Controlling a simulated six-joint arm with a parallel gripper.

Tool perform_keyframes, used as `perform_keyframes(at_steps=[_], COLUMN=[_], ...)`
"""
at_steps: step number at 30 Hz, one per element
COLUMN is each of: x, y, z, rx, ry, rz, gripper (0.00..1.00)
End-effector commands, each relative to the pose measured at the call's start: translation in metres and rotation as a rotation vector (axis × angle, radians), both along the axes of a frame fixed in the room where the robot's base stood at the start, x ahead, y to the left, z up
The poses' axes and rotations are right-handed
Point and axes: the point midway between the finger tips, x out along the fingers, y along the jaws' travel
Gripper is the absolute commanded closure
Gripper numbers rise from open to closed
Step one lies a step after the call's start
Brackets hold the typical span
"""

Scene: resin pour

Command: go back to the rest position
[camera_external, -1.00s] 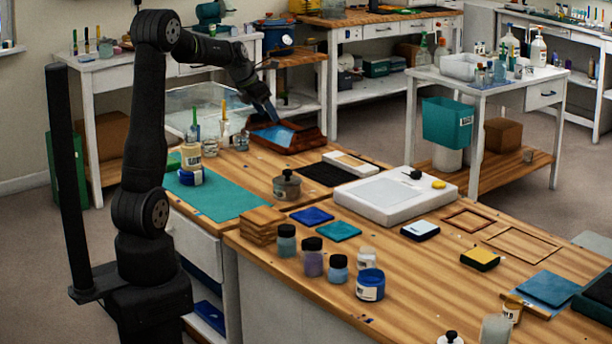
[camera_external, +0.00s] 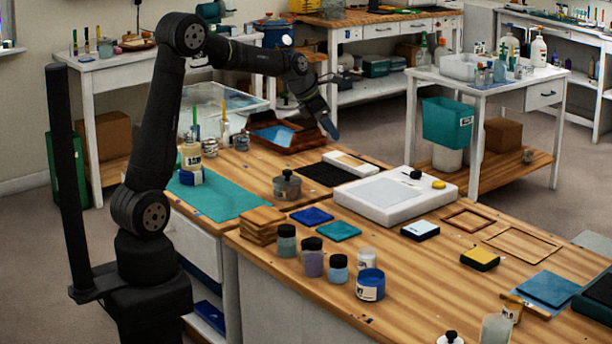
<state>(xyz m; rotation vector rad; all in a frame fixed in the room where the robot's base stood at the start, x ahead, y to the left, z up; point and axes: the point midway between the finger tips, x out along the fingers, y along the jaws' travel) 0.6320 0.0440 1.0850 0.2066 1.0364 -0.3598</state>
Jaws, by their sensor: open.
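My gripper (camera_external: 331,130) is raised at the back of the wooden workbench (camera_external: 400,270), to the right of a brown wooden tray (camera_external: 312,143) with a blue sheet or filling in it. The gripper points down and to the right and appears apart from the tray and the bench. The fingers are small and dark here, and nothing shows held between them. My arm reaches over from the left side of the picture.
Below the gripper lie a black mat (camera_external: 322,174) and a white block (camera_external: 350,161). A white slab (camera_external: 395,192) stands mid-bench. A teal mat (camera_external: 225,198), bottles and a metal pot (camera_external: 287,186) are nearer my arm. Several jars (camera_external: 370,285) stand along the front.

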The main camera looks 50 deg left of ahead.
Motion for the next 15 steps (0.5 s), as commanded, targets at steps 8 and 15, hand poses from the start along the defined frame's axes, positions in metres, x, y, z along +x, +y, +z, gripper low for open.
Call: perform_keyframes(at_steps=[8, 15], x=[0.012, 0.018], y=[-0.056, -0.104], z=[-0.006, -0.012], rx=[0.000, 0.000], ry=[0.001, 0.001], rz=[-0.086, -0.156], gripper=[0.37, 0.37])
